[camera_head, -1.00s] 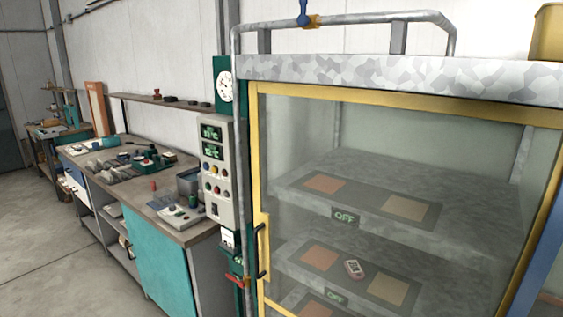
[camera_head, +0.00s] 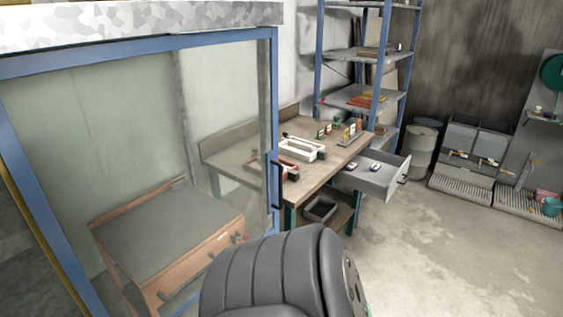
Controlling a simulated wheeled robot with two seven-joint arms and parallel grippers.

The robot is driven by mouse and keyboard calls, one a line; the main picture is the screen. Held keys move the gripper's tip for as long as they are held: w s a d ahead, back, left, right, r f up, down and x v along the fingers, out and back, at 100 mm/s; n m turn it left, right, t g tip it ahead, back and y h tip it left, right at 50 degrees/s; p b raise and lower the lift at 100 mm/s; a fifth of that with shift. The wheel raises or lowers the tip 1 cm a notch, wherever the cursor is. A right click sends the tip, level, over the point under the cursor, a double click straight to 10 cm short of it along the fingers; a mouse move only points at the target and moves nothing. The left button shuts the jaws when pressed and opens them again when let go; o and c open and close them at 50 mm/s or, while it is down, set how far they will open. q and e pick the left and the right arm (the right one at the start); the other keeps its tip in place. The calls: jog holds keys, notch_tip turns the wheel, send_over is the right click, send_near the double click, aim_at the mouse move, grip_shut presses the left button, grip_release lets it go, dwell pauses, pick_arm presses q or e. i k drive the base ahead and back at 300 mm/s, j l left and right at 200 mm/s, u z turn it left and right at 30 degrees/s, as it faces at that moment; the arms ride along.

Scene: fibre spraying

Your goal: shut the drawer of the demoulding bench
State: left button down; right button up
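The wooden-topped bench (camera_head: 325,170) stands beyond the glass cabinet, against the wall; I take it for the demoulding bench. Its grey drawer (camera_head: 385,183) is pulled out at the right end, with a dark handle on its front. A few small pale items lie in the drawer. A red frame and a white frame sit on the bench top with small coloured tools. A dark ribbed part of my own arm fills the bottom middle, well apart from the drawer. Neither gripper shows.
A blue-framed glass cabinet (camera_head: 275,130) blocks the left side. A blue shelf rack (camera_head: 365,100) stands behind the bench. A grey barrel (camera_head: 419,148) and slatted sink units (camera_head: 463,188) stand at the back right. The concrete floor before the drawer is clear.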

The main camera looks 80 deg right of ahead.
aim_at(382, 184)
jog(key=z, duration=3.6)
